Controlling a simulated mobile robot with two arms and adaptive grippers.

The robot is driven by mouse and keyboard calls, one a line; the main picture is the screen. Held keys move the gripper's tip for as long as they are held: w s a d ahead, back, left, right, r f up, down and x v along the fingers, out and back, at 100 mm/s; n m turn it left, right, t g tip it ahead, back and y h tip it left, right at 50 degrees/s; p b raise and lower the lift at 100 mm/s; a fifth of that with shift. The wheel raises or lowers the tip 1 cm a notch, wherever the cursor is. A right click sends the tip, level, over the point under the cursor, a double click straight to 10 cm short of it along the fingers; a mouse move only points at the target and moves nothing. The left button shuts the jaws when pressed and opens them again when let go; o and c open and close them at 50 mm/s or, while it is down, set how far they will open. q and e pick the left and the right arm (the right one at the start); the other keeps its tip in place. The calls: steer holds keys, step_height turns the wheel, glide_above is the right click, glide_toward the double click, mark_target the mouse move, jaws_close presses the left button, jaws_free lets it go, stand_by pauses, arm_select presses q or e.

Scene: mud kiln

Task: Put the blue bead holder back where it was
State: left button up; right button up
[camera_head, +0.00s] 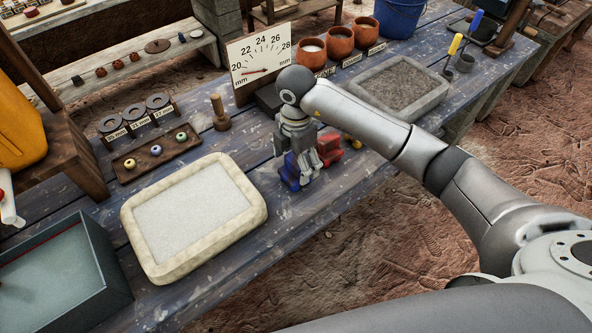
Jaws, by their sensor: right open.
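The blue bead holder (288,170) stands on the blue-painted table, partly hidden by my right gripper. My right gripper (304,176) points down at it from above, with its open fingers low around or beside the holder; I cannot tell whether they touch it. A red holder (330,153) stands just to its right, and a small yellow piece (355,143) shows farther right, partly behind my arm. My left gripper is not in view.
A white-filled tray (134,220) lies left of the holders and a grey-filled tray (437,98) lies to the right. A dial gauge board (258,62), clay pots (340,42), a wooden stamp (220,112) and a bead board (126,175) stand around. Bare table lies in front of the holders.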

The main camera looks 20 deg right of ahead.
step_height(320, 180, up, 8)
steer(key=shift+f+b, duration=0.25)
steer(key=shift+b, duration=0.25)
steer(key=shift+a, duration=0.1)
